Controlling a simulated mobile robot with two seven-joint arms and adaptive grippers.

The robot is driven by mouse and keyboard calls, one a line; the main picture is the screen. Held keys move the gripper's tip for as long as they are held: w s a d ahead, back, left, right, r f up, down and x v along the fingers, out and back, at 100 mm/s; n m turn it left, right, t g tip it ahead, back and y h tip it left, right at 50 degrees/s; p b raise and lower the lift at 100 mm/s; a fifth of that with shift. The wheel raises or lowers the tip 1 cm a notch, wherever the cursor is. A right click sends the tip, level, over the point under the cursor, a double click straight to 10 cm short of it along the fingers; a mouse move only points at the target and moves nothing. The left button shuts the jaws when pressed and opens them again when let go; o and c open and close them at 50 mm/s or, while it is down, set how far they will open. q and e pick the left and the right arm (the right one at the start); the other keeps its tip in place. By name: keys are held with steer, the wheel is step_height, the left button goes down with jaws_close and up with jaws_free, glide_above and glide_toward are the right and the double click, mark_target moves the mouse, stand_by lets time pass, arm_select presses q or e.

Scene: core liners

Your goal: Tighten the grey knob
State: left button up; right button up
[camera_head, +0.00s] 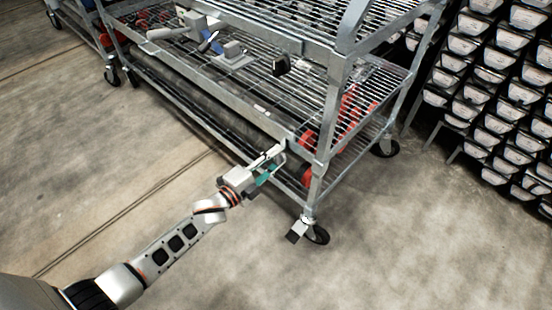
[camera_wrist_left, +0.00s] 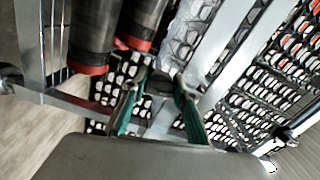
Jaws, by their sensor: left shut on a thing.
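My left gripper (camera_head: 272,160) is at the near end of the metal cart, beside the lower rail and left of the corner post. In the left wrist view its two green-lined fingers (camera_wrist_left: 161,80) reach forward, with a small grey part, apparently the grey knob (camera_wrist_left: 165,69), between their tips. The gripper is shut on it. The fingers cover much of the knob, and its angle cannot be read. In the head view the knob is too small and hidden to make out. My right gripper is not in view.
The wheeled cart (camera_head: 335,90) has wire shelves. Dark core liners (camera_head: 215,105) with red end caps lie on its lower level. Grey tools (camera_head: 234,55) lie on the shelf above. A rack of white-fronted bins (camera_head: 490,90) stands at right. The concrete floor in front is clear.

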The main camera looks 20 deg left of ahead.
arm_select(q)
steer(key=shift+f+m, duration=0.1)
steer(key=shift+m, duration=1)
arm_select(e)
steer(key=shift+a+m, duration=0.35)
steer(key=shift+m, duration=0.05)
arm_select(q)
steer(key=o, duration=1.1)
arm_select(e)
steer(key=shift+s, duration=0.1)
arm_select(q)
steer(key=v, duration=1.2)
